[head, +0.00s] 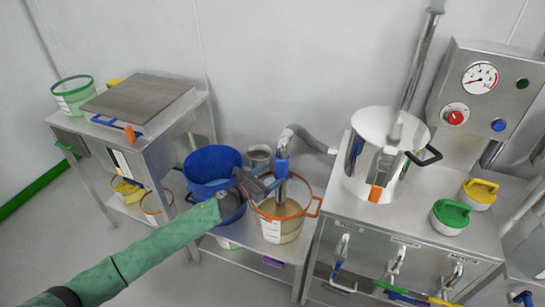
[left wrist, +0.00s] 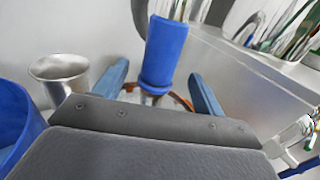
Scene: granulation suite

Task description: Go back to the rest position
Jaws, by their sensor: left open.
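My left arm, in a green sleeve, reaches in from the lower left of the head view. Its dark gripper (head: 262,184) is beside an upright metal tube with a blue grip sleeve (head: 282,166). The tube stands in a clear, orange-rimmed bucket (head: 283,228) holding tan material. In the left wrist view the two blue fingers of the gripper (left wrist: 161,90) are apart, and the blue sleeve (left wrist: 165,52) shows between them. I cannot tell whether they touch it. My right gripper is not in view.
A blue tub (head: 213,164) and a metal cup (head: 259,156) stand close by the gripper. A steel vessel (head: 370,150) with a grey hose (head: 305,137) is on the cabinet at right. A steel cart (head: 105,120) stands at left. Open floor shows at lower left.

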